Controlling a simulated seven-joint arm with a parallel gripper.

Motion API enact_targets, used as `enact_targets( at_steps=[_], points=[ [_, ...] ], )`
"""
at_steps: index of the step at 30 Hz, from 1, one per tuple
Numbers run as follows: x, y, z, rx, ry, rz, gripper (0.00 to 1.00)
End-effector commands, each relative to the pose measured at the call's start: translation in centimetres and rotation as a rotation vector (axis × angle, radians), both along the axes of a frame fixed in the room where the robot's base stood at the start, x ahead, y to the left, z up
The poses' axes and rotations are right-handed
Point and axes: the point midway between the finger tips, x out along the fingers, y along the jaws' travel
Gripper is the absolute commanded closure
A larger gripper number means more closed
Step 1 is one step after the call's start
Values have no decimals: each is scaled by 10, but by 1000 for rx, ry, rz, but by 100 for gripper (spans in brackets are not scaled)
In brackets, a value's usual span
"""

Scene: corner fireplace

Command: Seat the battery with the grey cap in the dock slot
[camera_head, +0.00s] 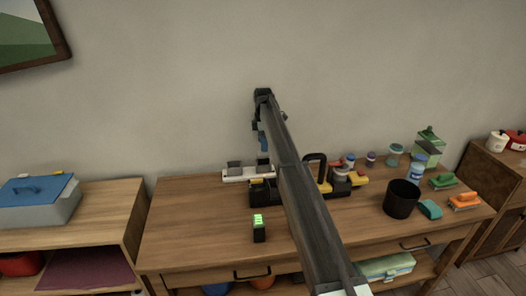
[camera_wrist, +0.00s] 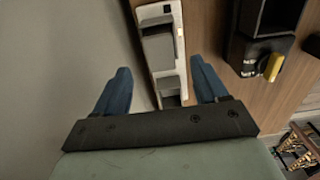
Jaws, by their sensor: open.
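A long white dock (camera_head: 240,178) lies at the back of the workbench, left of my arm. It also shows in the wrist view (camera_wrist: 176,55), running between my fingers. A grey block (camera_wrist: 158,45) sits on it, and a smaller grey part (camera_wrist: 171,92) shows nearer my fingers; I cannot tell which is a battery cap and which is a slot. My gripper (camera_head: 263,143) is above the dock's right end. In the wrist view my gripper (camera_wrist: 160,72) has its blue fingers spread wide, one on each side of the dock, with nothing held.
A small dark block with a lit green face (camera_head: 258,229) stands at the bench front. A black box (camera_wrist: 268,48) with a yellow part is right of the dock. A black cup (camera_head: 401,199), jars and brushes are on the right. The bench's front left is clear.

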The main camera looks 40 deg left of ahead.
Motion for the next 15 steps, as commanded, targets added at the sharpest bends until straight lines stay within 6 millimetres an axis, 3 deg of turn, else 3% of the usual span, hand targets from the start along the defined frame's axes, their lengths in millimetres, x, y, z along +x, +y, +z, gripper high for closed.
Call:
enact_targets(
  at_steps=[6,15],
  points=[
    [0,0,37,1,-1,0,28],
    [0,0,57,0,0,0,28]
  ],
)
